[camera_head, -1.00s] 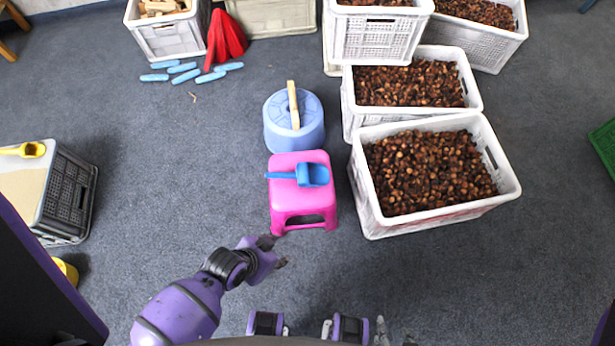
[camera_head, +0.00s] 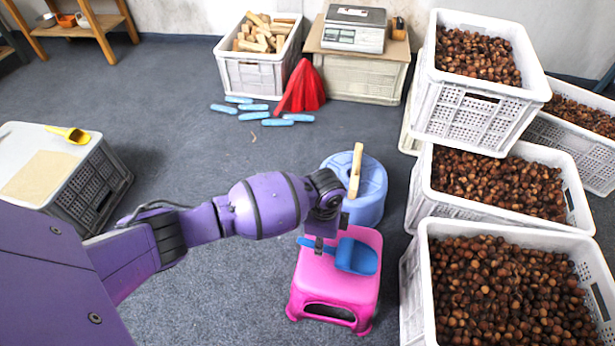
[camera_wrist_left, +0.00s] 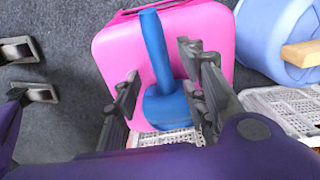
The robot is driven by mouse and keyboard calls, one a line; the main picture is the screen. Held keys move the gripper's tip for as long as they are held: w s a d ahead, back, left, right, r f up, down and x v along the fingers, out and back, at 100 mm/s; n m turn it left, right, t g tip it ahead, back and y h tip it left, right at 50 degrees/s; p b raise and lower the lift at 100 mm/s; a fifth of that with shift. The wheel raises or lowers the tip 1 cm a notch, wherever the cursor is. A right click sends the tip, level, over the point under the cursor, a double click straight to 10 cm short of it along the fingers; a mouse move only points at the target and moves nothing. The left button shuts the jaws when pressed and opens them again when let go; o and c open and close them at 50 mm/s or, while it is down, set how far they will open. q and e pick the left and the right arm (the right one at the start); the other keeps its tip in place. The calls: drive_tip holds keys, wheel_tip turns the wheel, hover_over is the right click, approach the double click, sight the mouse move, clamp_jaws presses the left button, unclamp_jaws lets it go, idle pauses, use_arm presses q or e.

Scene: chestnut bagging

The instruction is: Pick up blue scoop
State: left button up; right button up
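The blue scoop (camera_head: 357,257) lies on top of the pink stool (camera_head: 338,283), its handle pointing left in the head view. In the left wrist view, the scoop (camera_wrist_left: 155,48) lies on the pink stool (camera_wrist_left: 112,48) with its handle toward the top. My left gripper (camera_head: 322,243) is at the scoop's handle in the head view. In the left wrist view, the left gripper (camera_wrist_left: 160,88) is open, its fingers on either side of the scoop with visible gaps. Its wrist hides part of the stool. My right gripper is in neither view.
A blue round stool (camera_head: 369,203) with a wooden stick (camera_head: 356,170) stands just behind. White crates of chestnuts (camera_head: 418,300) line the right side. A dark crate (camera_head: 97,190) with a yellow scoop (camera_head: 70,134) stands at left. Floor between is clear.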

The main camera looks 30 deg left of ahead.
sight(338, 252)
use_arm(q)
drive_tip(key=shift+w+d+f+b, duration=0.1)
drive_tip(key=shift+f+b, duration=0.1)
drive_tip(key=shift+f, duration=0.2)
drive_tip(key=shift+w+d+f+b, duration=0.1)
drive_tip(key=shift+f+b, duration=0.05)
drive_tip(key=shift+f, duration=0.2)
wheel_tip(338, 252, down, 4)
drive_tip(key=shift+w+f+b, duration=0.1)
drive_tip(key=shift+b, duration=1)
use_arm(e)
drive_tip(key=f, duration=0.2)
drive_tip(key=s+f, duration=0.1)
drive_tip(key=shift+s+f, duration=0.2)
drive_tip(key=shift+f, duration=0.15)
use_arm(q)
clamp_jaws()
